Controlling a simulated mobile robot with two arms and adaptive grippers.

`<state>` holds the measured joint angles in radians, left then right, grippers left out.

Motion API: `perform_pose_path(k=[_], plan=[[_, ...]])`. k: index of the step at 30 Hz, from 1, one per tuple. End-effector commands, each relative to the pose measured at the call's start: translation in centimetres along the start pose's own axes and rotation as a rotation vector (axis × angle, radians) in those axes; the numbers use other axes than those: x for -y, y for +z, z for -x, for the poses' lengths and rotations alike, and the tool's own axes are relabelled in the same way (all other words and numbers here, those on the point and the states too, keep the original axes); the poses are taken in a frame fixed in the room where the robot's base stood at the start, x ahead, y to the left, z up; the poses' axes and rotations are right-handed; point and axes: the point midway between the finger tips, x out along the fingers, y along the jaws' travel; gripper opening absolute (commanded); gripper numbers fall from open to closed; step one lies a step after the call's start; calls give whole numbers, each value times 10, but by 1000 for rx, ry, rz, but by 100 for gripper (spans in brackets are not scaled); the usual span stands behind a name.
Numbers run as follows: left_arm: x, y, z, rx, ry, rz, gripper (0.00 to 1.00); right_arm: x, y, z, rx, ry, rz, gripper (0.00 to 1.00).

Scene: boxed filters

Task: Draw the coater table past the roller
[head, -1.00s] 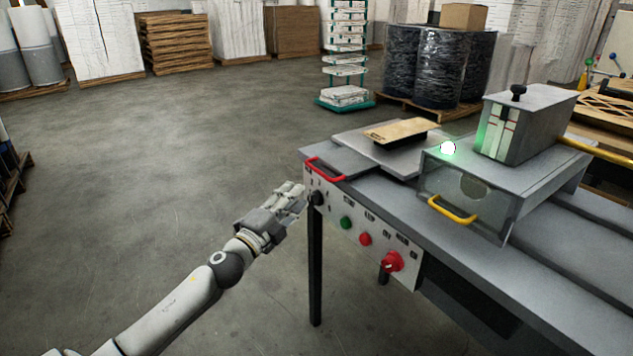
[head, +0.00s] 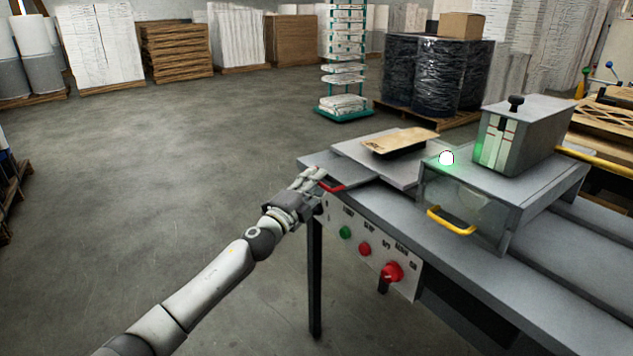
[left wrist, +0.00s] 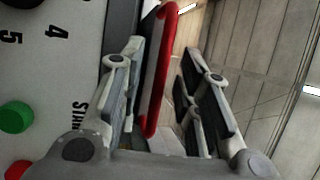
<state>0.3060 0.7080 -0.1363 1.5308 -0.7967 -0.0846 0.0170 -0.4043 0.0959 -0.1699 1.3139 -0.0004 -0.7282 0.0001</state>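The coater table is a flat grey sliding plate (head: 318,160) on the bench, with a red handle (head: 333,187) at its front left edge. My left gripper (head: 310,180) is at this handle and covers part of it. In the left wrist view the red handle (left wrist: 158,75) stands between the two fingers of my left gripper (left wrist: 163,58). The fingers are apart, with a gap beside the handle. The roller is not clearly visible; a grey housing (head: 540,185) with a clear front and a yellow handle (head: 450,221) stands over the bench. My right gripper is not in view.
A brown board (head: 400,141) lies on a grey plate behind the handle. The bench's front panel has a green button (head: 345,232), a red button (head: 364,248) and a red knob (head: 392,271). The floor at left is clear.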

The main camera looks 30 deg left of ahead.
Motion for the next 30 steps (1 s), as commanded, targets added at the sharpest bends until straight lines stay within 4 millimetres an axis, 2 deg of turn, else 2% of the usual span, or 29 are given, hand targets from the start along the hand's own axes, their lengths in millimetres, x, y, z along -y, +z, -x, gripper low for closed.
perform_pose_path(k=[4,14,21,30], plan=[[0,0,-7,-1,0,-1,31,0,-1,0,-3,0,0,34],[0,0,-9,0,1,-1,31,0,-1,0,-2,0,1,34],[0,0,-9,0,1,-1,0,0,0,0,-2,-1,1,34],[0,0,-8,0,1,-1,0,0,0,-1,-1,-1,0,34]])
